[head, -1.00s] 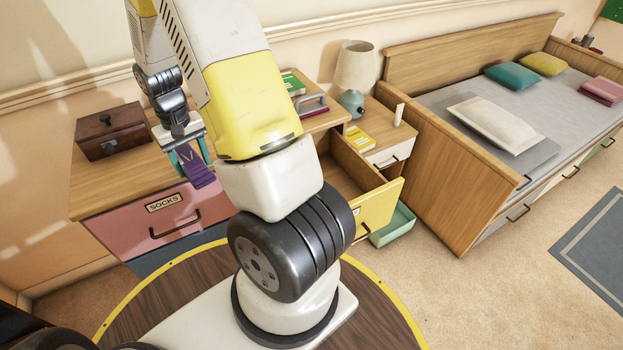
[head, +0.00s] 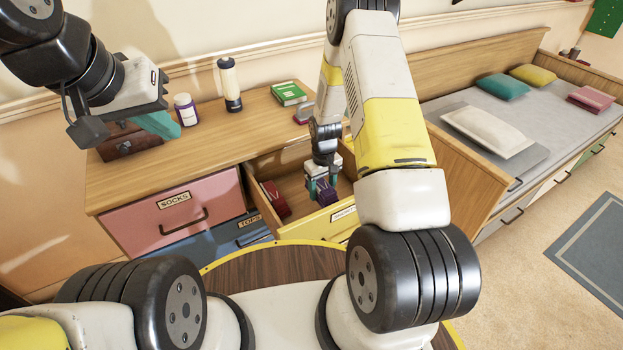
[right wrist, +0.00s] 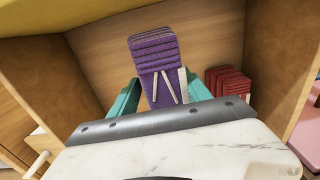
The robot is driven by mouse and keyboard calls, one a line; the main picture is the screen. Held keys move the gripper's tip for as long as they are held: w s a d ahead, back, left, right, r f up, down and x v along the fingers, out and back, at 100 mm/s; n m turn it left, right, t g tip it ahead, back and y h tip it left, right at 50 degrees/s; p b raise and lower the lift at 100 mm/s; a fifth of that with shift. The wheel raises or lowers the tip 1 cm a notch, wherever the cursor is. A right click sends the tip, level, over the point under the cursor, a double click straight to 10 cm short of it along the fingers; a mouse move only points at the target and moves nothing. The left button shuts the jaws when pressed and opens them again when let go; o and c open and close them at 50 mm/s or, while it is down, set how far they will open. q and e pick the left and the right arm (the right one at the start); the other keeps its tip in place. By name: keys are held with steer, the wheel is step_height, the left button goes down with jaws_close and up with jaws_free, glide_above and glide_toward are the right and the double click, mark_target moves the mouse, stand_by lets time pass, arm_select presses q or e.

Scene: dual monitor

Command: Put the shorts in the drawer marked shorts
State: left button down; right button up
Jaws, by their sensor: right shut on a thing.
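The folded purple shorts (head: 327,194) are held in my right gripper (head: 322,184), low in the open yellow-fronted drawer (head: 283,231). In the right wrist view the purple shorts (right wrist: 154,60) stand between the teal fingers of my right gripper (right wrist: 160,95), with the wooden drawer floor behind them. I cannot tell whether they touch the floor. The drawer's label (head: 344,212) is too small and partly covered to read surely. A folded red garment (head: 275,198) lies in the drawer to the left; it also shows in the right wrist view (right wrist: 228,82). My left gripper (head: 150,122) is above the dresser's left end; its opening is unclear.
The pink socks drawer (head: 165,222) and blue tops drawer (head: 225,238) are shut. A bed is right.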

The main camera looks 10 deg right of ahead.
step_height(320, 180, down, 7)
steer(key=shift+f, duration=0.2)
steer(key=shift+f, duration=0.1)
steer(key=o, duration=1.5)
